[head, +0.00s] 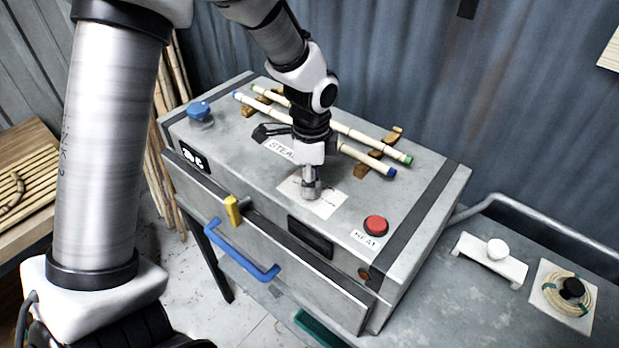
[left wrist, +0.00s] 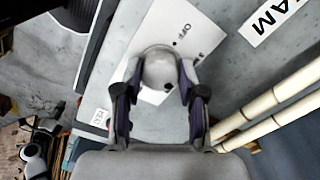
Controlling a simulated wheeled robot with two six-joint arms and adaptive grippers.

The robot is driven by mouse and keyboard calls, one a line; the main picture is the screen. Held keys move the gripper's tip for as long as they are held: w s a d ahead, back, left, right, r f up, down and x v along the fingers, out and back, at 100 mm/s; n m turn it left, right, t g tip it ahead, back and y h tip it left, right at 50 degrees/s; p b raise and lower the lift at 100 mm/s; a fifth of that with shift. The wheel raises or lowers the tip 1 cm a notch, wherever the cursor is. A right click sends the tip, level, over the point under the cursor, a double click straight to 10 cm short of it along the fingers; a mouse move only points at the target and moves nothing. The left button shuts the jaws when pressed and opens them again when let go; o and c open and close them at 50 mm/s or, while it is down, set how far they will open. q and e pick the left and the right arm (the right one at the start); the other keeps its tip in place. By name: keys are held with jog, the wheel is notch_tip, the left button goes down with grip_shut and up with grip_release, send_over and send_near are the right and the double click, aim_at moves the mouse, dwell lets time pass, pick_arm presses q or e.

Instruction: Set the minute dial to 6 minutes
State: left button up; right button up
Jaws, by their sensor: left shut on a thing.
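The minute dial is a round silver-grey knob (left wrist: 158,68) on a white plate (head: 326,207) on top of the grey steam box. My left gripper (head: 311,183) points down over the plate and mostly covers the knob in the head view. In the left wrist view the fingers (left wrist: 158,95) are closed around the knob from both sides. The word OFF and a dot show on the plate beside the knob. A small dark mark shows at the knob's near edge. The other plate markings are hidden or too small to read. My right gripper is not in view.
The box top (head: 405,190) also carries a red button (head: 375,226), a blue knob (head: 199,110) and two rattan poles (head: 372,161) on wooden rests. A blue handle (head: 243,254) and a yellow latch (head: 233,210) are on the front. A rope coil (head: 562,292) lies at right.

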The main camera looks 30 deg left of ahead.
pick_arm(q)
jog(key=shift+f+m, duration=0.1)
jog(key=shift+m, duration=1.3)
jog(key=o, duration=1.1)
jog(key=shift+o, duration=0.2)
jog(key=shift+w+d, duration=0.1)
jog(key=shift+d, duration=0.1)
notch_tip(320, 180, up, 12)
